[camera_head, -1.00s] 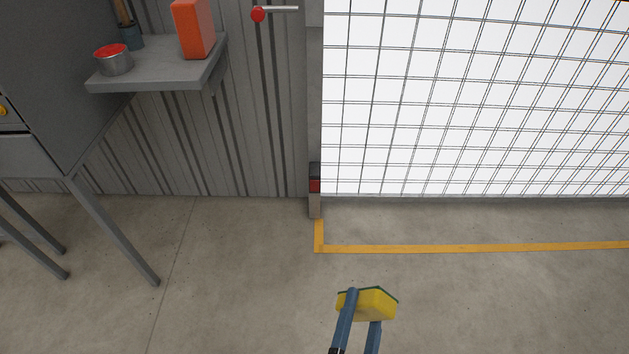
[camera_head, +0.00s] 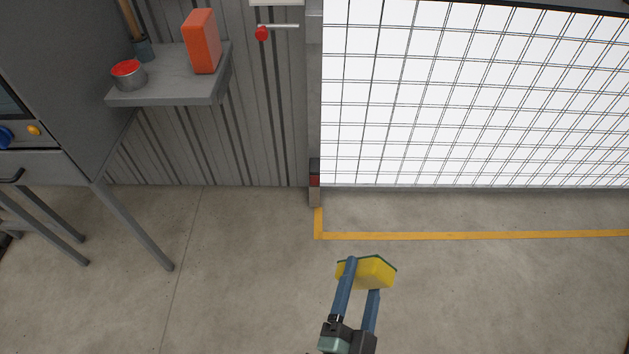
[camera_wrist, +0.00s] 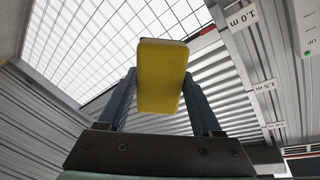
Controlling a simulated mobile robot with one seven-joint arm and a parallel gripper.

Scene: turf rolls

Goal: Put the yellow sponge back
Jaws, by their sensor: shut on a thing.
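The yellow sponge (camera_head: 372,272) with a dark green layer along its far edge is in my gripper (camera_head: 362,277), seen low in the head view. My gripper's blue fingers are shut on it, one on each side, and hold it out over the concrete floor. In the wrist view the sponge (camera_wrist: 161,77) shows its yellow face between the two fingertips (camera_wrist: 160,88). It appears clear of any surface. No place marked for the sponge can be made out.
A grey wall shelf (camera_head: 170,92) at upper left bears an orange block (camera_head: 201,42), a red-topped tin (camera_head: 128,75) and a brush-like tool in a holder (camera_head: 141,48). A grey cabinet on legs (camera_head: 65,80) stands left of it. A yellow line (camera_head: 470,236) fronts the gridded white panel. Open floor lies between.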

